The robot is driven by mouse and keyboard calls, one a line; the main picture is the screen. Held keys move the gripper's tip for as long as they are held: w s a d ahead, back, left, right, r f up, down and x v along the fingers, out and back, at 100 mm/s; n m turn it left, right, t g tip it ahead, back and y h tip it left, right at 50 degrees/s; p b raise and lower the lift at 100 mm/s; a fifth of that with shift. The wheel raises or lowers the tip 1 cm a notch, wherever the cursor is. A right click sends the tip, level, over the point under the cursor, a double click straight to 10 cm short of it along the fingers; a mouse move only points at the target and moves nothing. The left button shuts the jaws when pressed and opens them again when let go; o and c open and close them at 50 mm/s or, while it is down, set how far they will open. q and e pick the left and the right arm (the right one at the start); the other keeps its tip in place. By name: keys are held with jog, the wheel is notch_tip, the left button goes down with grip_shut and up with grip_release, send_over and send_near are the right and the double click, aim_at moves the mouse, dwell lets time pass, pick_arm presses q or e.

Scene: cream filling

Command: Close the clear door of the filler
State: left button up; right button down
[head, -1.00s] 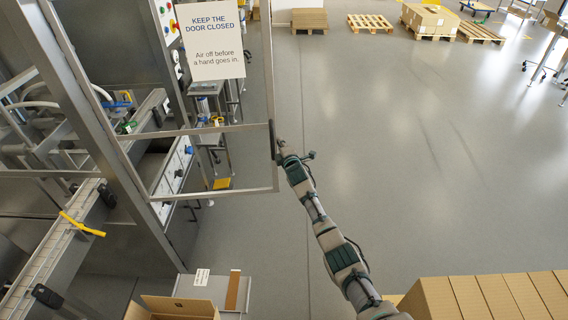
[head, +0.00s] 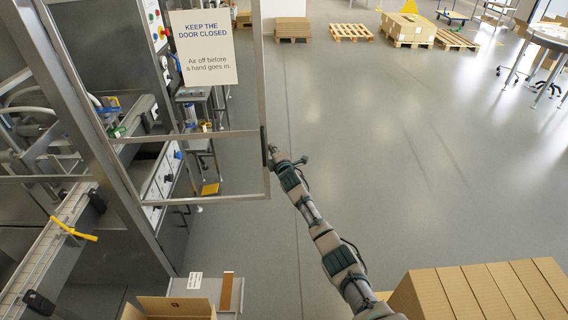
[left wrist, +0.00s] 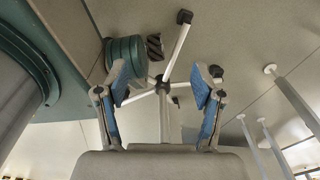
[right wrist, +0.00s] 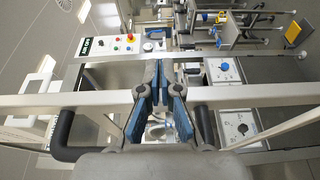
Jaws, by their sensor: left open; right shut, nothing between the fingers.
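The clear door (head: 205,134) of the filler (head: 92,90) has a metal frame and bears a white sign (head: 203,47). It stands open, swung out toward the floor, in the head view. Its dark handle (head: 264,146) is on the free edge. My right gripper (head: 272,156) is at that handle. In the right wrist view the gripper (right wrist: 165,85) is shut and empty, its fingers crossing the door's edge bar, with the handle (right wrist: 62,135) showing on both sides of my wrist. Contact cannot be told. My left gripper (left wrist: 162,95) is open and empty in the left wrist view.
Cardboard boxes (head: 480,291) stand at the lower right, and an open carton (head: 168,307) at the bottom left. A conveyor (head: 45,250) runs along the left. The grey floor (head: 380,170) right of the door is clear, with pallets (head: 351,32) far back.

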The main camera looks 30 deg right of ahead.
jog(key=s, duration=0.8)
jog(key=shift+d+f, duration=0.25)
jog(key=shift+d, duration=0.2)
jog(key=c, duration=1.8)
grip_release()
jog(key=shift+s, duration=0.35)
jog(key=o, duration=0.7)
jog(key=a+n, duration=0.1)
jog(key=s+a+n, duration=0.1)
jog(key=a+p, duration=0.1)
jog(key=shift+s+r+n, duration=0.3)
jog(key=shift+s+n, duration=0.05)
jog(key=shift+n, duration=0.05)
jog(key=shift+c, duration=0.2)
jog(key=n+h+p, duration=0.3)
jog(key=n, duration=1.1)
send_near(263, 149)
pick_arm(q)
jog(key=r, duration=0.3)
jog(key=r+p, duration=0.1)
jog(key=r, duration=0.1)
jog(key=shift+w, duration=0.35)
pick_arm(e)
jog(key=x, duration=0.7)
jog(key=shift+w, duration=0.25)
